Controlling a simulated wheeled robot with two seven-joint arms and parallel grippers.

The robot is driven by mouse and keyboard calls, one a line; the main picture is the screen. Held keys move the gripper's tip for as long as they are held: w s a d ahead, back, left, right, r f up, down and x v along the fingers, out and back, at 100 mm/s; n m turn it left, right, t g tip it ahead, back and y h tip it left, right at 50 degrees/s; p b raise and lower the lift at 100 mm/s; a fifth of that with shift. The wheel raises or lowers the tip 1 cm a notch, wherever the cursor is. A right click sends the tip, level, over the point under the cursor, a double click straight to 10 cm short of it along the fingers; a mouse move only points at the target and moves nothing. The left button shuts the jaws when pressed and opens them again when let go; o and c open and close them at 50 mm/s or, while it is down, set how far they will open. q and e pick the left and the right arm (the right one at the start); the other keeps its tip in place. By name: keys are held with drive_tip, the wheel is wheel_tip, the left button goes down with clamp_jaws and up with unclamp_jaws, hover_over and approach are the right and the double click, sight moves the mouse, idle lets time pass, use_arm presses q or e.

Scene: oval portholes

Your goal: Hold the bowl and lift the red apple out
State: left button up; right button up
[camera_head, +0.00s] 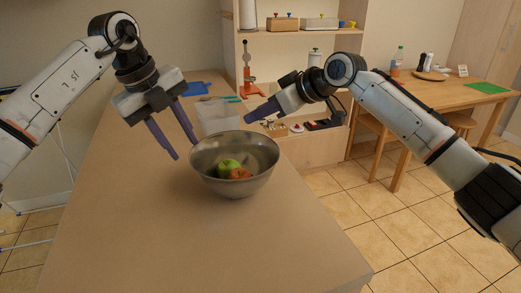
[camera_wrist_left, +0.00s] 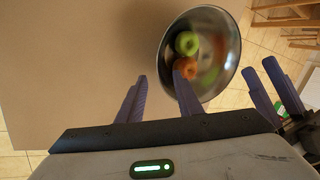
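A metal bowl (camera_head: 255,150) stands on the near table, holding a red apple (camera_head: 240,174) and a green apple (camera_head: 228,165) side by side. The left wrist view also shows the bowl (camera_wrist_left: 228,30), the red apple (camera_wrist_left: 186,66) and the green apple (camera_wrist_left: 187,43). My left gripper (camera_head: 186,150) is open and empty, pointing down beside the bowl's left rim. In the left wrist view one of its fingers overlaps the bowl; contact cannot be told. My right gripper (camera_head: 250,117) is above the bowl's far right side. Its two fingers (camera_wrist_left: 272,92) show apart and empty in the left wrist view.
A clear plastic container (camera_head: 217,117) and a blue item (camera_head: 196,89) lie at the table's far end. The near table surface (camera_head: 180,240) is bare. Shelves (camera_head: 290,80) stand behind, and a second wooden table (camera_head: 450,90) is at the right back.

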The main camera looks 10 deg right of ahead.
sight(198, 171)
drive_tip(key=s+f+g+h, duration=0.1)
drive_tip(key=s, duration=0.1)
drive_tip(key=s+f+n+g, duration=0.1)
drive_tip(key=s+f+g, duration=0.1)
drive_tip(key=s, duration=0.1)
drive_tip(key=s+a+f+g+h, duration=0.1)
drive_tip(key=s+f, duration=0.1)
drive_tip(key=shift+s+a+f+n+g+h, duration=0.1)
drive_tip(key=shift+s+f+n+g+h, duration=0.1)
drive_tip(key=shift+s+n+g+h, duration=0.15)
drive_tip(key=shift+s+f, duration=0.1)
drive_tip(key=shift+s, duration=0.15)
use_arm(q)
drive_tip(key=x, duration=1)
drive_tip(key=shift+f, duration=0.2)
clamp_jaws()
use_arm(e)
drive_tip(key=shift+o, duration=0.5)
